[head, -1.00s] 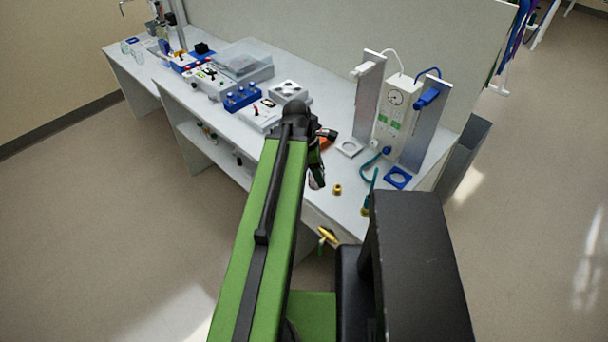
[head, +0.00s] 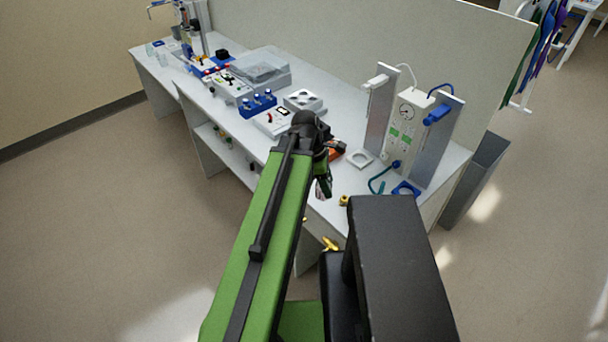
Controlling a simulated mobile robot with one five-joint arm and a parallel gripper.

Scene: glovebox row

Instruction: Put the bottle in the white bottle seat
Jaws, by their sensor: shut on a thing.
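The white bottle seat (head: 360,158) is a flat white square with a round recess. It lies on the bench at the foot of the left metal upright, and it looks empty. My gripper (head: 323,187) points down near the bench's front edge, to the left of the seat and nearer to me. It is shut on a small, pale thing, which seems to be the bottle; my arm and the gripper hide most of it. The gripper is apart from the seat.
A blue seat (head: 406,188) lies right of the white one, below the right upright (head: 438,140). A gauge box (head: 404,125) stands between the uprights. A brass fitting (head: 344,200) is near the front edge. Blue (head: 258,103) and white (head: 304,101) racks stand left.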

